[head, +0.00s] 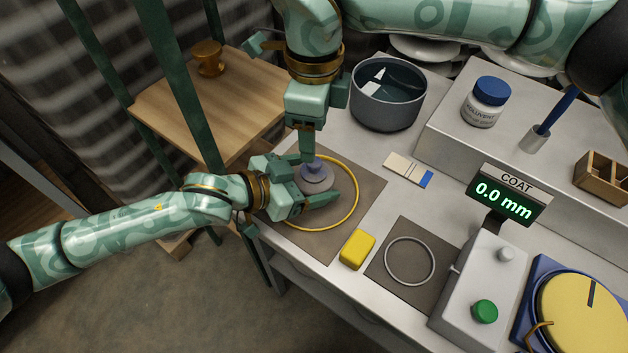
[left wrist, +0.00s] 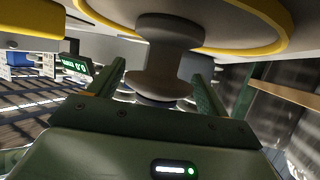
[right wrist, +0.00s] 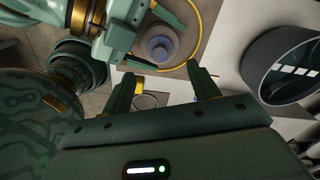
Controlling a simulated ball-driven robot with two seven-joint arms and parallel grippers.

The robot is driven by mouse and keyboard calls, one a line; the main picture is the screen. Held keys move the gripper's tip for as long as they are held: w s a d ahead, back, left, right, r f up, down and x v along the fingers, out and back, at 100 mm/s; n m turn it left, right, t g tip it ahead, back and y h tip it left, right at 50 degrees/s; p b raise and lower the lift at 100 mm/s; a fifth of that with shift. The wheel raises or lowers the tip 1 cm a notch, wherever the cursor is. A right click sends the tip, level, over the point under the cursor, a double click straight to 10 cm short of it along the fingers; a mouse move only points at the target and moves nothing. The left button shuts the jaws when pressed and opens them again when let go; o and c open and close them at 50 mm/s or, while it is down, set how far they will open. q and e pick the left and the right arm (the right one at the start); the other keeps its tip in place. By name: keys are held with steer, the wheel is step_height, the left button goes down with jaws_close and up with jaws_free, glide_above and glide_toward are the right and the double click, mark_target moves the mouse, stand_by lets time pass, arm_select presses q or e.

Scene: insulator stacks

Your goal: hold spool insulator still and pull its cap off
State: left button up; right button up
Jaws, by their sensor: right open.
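The spool insulator (head: 316,184), grey with a blue-purple cap (head: 313,168), stands upright on a brown mat inside a yellow ring (head: 356,200). My left gripper (head: 315,187) reaches in from the side, one finger on each side of the spool. In the left wrist view the spool's narrow neck (left wrist: 172,65) shows between the spread fingers, with a visible gap. My right gripper (head: 307,156) points down just above the cap, its fingers spread and empty. In the right wrist view the cap (right wrist: 159,44) shows beyond the fingertips. The far left finger is partly hidden in the head view.
A dark round pot (head: 388,100) stands behind the mat. A yellow block (head: 357,250), a small mat with a grey ring (head: 387,262) and the COAT readout (head: 505,200), showing 0.0 mm, are to the right. A wooden shelf (head: 170,115) is at the left.

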mark_target(314, 167)
arm_select(q)
steer(key=c, duration=1)
steer(key=shift+o, duration=0.2)
arm_select(e)
steer(key=shift+r, duration=0.1)
steer(key=shift+c, duration=1.1)
step_height(314, 167, up, 5)
steer(key=m, duration=1.8)
step_height(314, 167, down, 12)
steer(key=m, duration=0.4)
steer(key=shift+r, duration=0.15)
